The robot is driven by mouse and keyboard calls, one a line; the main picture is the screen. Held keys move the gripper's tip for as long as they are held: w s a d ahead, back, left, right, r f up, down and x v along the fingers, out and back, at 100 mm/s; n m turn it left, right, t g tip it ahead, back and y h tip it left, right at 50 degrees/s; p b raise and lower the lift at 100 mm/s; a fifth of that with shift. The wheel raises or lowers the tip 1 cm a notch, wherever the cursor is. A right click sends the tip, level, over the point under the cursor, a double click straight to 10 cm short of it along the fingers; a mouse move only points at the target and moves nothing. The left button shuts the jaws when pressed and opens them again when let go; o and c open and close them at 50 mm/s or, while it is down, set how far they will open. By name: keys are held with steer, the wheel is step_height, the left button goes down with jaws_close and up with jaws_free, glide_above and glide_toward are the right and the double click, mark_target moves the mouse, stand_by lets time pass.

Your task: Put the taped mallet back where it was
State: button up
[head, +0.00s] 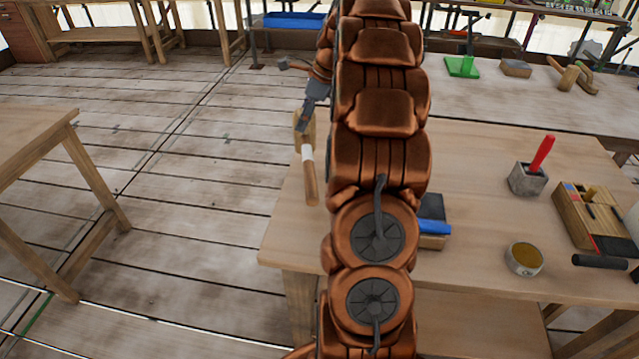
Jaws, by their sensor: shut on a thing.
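My gripper (307,115) is left of my copper arm, shut on the taped mallet.
Behind lie a green item (462,67) and wooden mallets (572,78).

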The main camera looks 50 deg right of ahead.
steer(key=s+d+f+m+h, duration=0.1)
steer(key=s+d+f+m, duration=0.1)
steer(key=f, duration=0.7)
steer(key=shift+d+f+m+t+p, duration=0.35)
steer(key=shift+d+m, duration=0.25)
steer(key=shift+d, duration=0.1)
steer(key=shift+s, duration=0.1)
steer(key=o, duration=1.3)
steer(key=shift+f, duration=0.1)
steer(key=b+v, duration=0.2)
steer(key=v, duration=1)
